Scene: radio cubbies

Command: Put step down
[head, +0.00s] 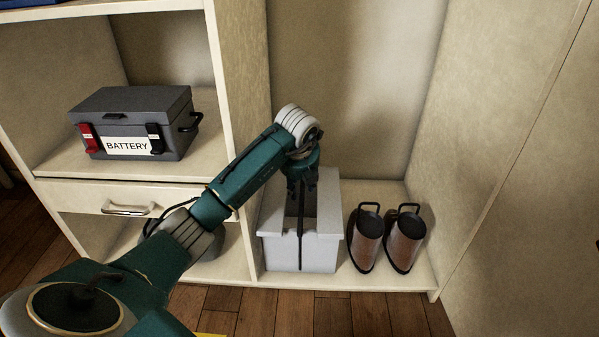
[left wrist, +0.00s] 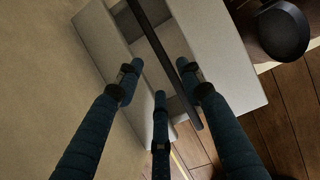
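The step looks to be the light grey box-like piece (head: 283,253) with a ledge and a dark strap or bar down its middle. It stands upright on the floor of the lower right cubby. My left gripper (head: 302,190) points down over it, in front of its rear part. In the left wrist view the fingers of the left gripper (left wrist: 158,78) are spread apart, with the grey step (left wrist: 225,65) and its dark bar beyond them. I see nothing pinched between the fingertips. Whether a finger touches the step is unclear. My right gripper is not in view.
A grey battery box (head: 133,122) sits on the left shelf above a drawer (head: 125,205). Cubby walls (head: 500,130) rise on both sides. Wooden floor (head: 330,312) lies in front.

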